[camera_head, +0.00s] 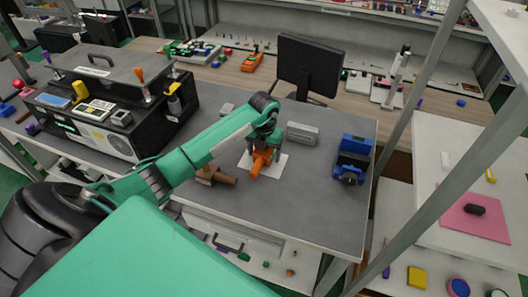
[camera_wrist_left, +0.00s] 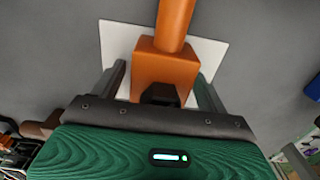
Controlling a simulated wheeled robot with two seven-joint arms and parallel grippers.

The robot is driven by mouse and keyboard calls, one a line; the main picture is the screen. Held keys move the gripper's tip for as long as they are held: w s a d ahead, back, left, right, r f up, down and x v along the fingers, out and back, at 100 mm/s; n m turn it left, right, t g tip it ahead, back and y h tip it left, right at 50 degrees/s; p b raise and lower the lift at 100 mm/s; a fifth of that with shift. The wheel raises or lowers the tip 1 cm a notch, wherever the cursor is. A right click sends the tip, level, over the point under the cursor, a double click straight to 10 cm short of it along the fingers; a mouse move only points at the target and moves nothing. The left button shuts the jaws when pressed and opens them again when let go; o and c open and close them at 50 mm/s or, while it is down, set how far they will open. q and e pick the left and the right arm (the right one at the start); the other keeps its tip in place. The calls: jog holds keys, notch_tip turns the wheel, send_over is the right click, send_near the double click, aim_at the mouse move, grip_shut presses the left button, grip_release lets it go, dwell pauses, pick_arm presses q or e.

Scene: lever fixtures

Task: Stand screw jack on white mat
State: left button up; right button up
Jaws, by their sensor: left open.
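The orange piece that I take for the screw jack (camera_head: 257,166) is over the white mat (camera_head: 280,163). It has a square block and a round shaft, and it appears to lie on its side with the shaft towards the near edge of the mat. In the left wrist view the screw jack (camera_wrist_left: 165,68) shows its block, shaft and a small dark part, with the white mat (camera_wrist_left: 118,45) behind. My left gripper (camera_head: 265,143) is open, with its fingers (camera_wrist_left: 162,88) on either side of the block. I cannot tell whether they touch it. My right gripper is not in view.
A brown piece (camera_head: 215,175) lies left of the mat on the grey table (camera_head: 310,200). A grey block (camera_head: 302,133) and a blue device (camera_head: 353,160) stand to the right. A black case (camera_head: 150,110) is at the left, and a monitor (camera_head: 309,65) stands behind. The table's front right is clear.

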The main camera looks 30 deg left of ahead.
pick_arm(q)
jog(key=shift+r, duration=0.25)
notch_tip(320, 180, up, 10)
jog(key=b, duration=0.3)
jog(key=shift+r, duration=0.95)
jog(key=shift+f, duration=0.1)
